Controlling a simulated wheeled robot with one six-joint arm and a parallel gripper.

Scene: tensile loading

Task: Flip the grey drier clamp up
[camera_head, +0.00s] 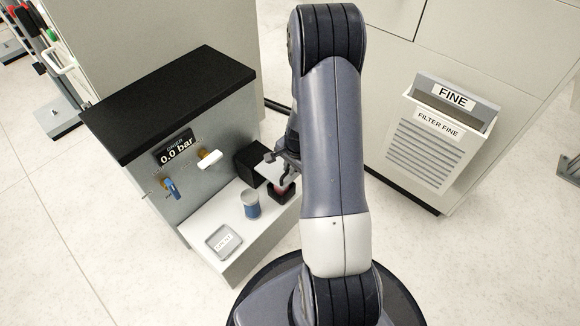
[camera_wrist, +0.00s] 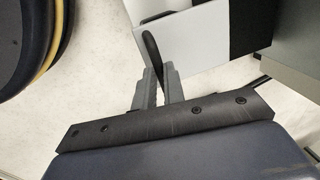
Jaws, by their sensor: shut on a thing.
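In the wrist view, my gripper (camera_wrist: 160,82) is shut on a slim dark-grey lever (camera_wrist: 151,46), which looks like the drier clamp. The lever stands between the two grey fingers and extends past their tips, beside a white surface. In the head view, my gripper (camera_head: 278,166) is at the right end of the white bench, above a small red-and-black item (camera_head: 281,191) and beside a black block. The clamp cannot be made out clearly there, and my arm hides part of that area.
The white bench (camera_head: 205,222) carries a black block (camera_head: 246,160), a blue can (camera_head: 251,207) and a grey labelled tray (camera_head: 222,243). The panel behind has a 0.0 bar display (camera_head: 176,148), a blue handle (camera_head: 171,189) and a white handle (camera_head: 210,159). A FINE filter cabinet (camera_head: 425,150) stands right.

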